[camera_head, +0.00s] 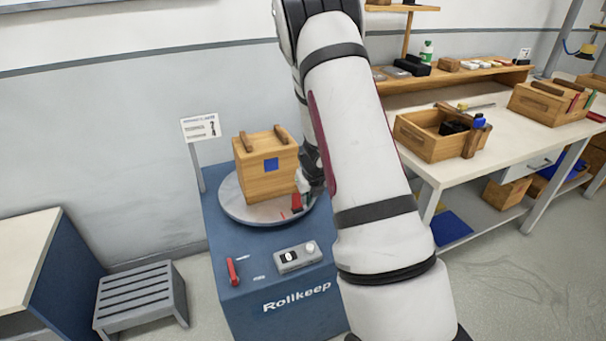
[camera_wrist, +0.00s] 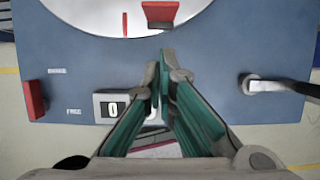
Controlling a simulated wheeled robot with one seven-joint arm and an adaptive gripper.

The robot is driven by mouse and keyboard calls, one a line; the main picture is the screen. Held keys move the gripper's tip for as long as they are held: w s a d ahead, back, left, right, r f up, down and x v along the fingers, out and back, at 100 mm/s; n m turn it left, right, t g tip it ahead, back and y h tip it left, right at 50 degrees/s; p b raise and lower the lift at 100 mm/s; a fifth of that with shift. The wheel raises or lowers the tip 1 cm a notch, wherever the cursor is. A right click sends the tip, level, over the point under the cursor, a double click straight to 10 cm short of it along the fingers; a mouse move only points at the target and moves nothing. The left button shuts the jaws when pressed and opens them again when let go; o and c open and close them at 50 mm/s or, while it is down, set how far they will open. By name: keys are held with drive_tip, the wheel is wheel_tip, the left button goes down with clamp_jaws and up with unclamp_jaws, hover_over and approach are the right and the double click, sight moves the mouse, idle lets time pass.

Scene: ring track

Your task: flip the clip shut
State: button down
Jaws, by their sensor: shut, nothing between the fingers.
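In the wrist view a metal bar with a black handle (camera_wrist: 265,85) lies on the blue top at the right; it looks like the clip, though I cannot be certain. My arm seems to hide it in the head view. A red block (camera_wrist: 160,13) stands at the near rim of the round plate; its red shows in the head view too (camera_head: 297,202). My gripper (camera_wrist: 162,75) is shut and empty, its green-padded fingers pointing toward the red block and left of the black handle. In the head view my gripper is mostly hidden behind my arm.
A wooden box (camera_head: 266,180) sits on the round turntable (camera_head: 240,210) of the blue stand (camera_head: 265,315). A workbench (camera_head: 430,170) is at right, a grey step stool (camera_head: 140,295) at left.

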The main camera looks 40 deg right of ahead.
wheel_tip(320, 180, up, 8)
drive_tip(key=w+p, duration=0.1)
drive_tip(key=w, duration=0.1)
drive_tip(key=shift+w+d+p, duration=0.25)
drive_tip(key=shift+d+p, duration=0.05)
drive_tip(key=shift+p, duration=0.1)
drive_tip(key=shift+f, duration=0.15)
drive_tip(key=s+a+r+n+y+p, duration=0.1)
drive_tip(key=s+a+r+n, duration=0.3)
drive_tip(key=a+r+n, duration=0.25)
drive_tip(key=s+a+r+n+y, duration=0.2)
drive_tip(key=s+a+r+n, duration=0.1)
drive_tip(key=a+r+n, duration=0.4)
drive_tip(key=s+a+r+n+y+p, duration=0.1)
drive_tip(key=s+a+r+n, duration=0.35)
drive_tip(key=a+r, duration=0.3)
drive_tip(key=s+a+r+n+h, duration=0.1)
drive_tip(key=s+a+r+n, duration=0.1)
drive_tip(key=s+n, duration=0.5)
drive_tip(key=s+a+r+n+h+p, duration=0.1)
drive_tip(key=s+a+r+n, duration=0.1)
drive_tip(key=s+n, duration=0.5)
drive_tip(key=s+a+r+n, duration=0.2)
drive_tip(key=s+n, duration=0.5)
drive_tip(key=s, duration=0.2)
drive_tip(key=shift+s+r+h, duration=0.3)
drive_tip(key=shift+r+h, duration=0.1)
